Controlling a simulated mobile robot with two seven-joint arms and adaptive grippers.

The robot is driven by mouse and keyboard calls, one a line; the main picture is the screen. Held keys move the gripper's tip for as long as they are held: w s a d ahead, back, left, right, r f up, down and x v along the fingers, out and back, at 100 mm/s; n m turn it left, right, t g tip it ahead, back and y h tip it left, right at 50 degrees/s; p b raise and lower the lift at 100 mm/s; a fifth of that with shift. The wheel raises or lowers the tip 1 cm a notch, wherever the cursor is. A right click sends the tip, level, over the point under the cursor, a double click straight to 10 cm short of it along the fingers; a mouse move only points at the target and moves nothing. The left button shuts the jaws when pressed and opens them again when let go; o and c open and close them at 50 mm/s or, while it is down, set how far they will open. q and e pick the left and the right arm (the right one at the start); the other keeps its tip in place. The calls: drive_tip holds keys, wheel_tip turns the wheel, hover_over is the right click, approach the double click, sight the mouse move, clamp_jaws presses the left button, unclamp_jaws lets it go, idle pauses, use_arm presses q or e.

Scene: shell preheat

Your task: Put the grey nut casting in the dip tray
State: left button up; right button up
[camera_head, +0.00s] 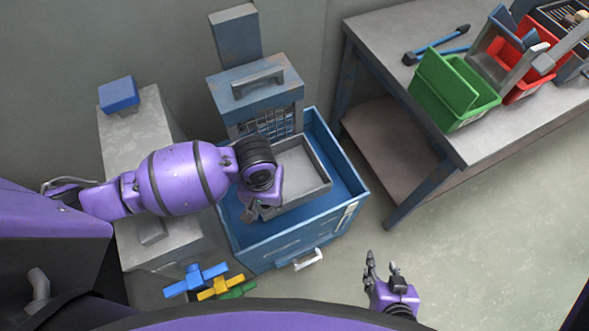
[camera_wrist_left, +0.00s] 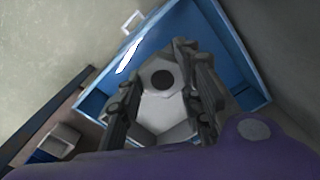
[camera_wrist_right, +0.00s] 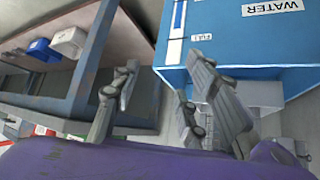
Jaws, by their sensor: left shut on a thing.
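My left gripper (camera_head: 258,208) reaches down over the blue WATER tank (camera_head: 342,222). In the left wrist view its fingers (camera_wrist_left: 163,60) are shut on the grey nut casting (camera_wrist_left: 160,106), a six-sided block with a dark round hole, with one finger on each side. In the head view the casting is mostly hidden by the gripper. A grey rectangular tray (camera_head: 318,192), which looks like the dip tray, sits inside the tank. The gripper is at its left edge; I cannot tell whether the casting touches it. My right gripper (camera_head: 382,268) is open and empty in front of the tank, right of its handle.
A caged blue-grey machine (camera_head: 253,84) stands behind the tank. A concrete block (camera_head: 140,130) with a blue box is at the left. A workbench (camera_head: 380,40) with green (camera_head: 455,92) and red bins is at the right. Coloured valve handles (camera_head: 196,279) are at the front left.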

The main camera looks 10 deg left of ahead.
use_arm(q)
drive_tip(key=shift+d+f, duration=0.2)
drive_tip(key=shift+f, duration=0.15)
drive_tip(key=w+f, duration=0.3)
drive_tip(key=w, duration=0.1)
drive_tip(key=w+f+b, duration=0.1)
drive_tip(key=w+f, duration=0.1)
drive_tip(key=w, duration=0.2)
drive_tip(key=w+a+f+b, duration=0.1)
drive_tip(key=w+f, duration=0.2)
drive_tip(key=w, duration=0.1)
drive_tip(key=shift+w+f, duration=0.1)
drive_tip(key=shift+f, duration=0.2)
drive_tip(key=shift+w+f+b, duration=0.35)
drive_tip(key=shift+w+f, duration=0.05)
drive_tip(key=shift+w, duration=0.05)
drive_tip(key=shift+w+f, duration=0.2)
drive_tip(key=shift+f, duration=0.05)
wheel_tip(320, 180, down, 2)
drive_tip(key=shift+f+b, duration=0.2)
drive_tip(key=shift+b, duration=0.15)
drive_tip(key=shift+f, duration=0.35)
drive_tip(key=shift+w+r, duration=0.1)
use_arm(e)
drive_tip(key=f, duration=0.2)
drive_tip(key=s+d+f, duration=0.1)
drive_tip(key=shift+a, duration=0.1)
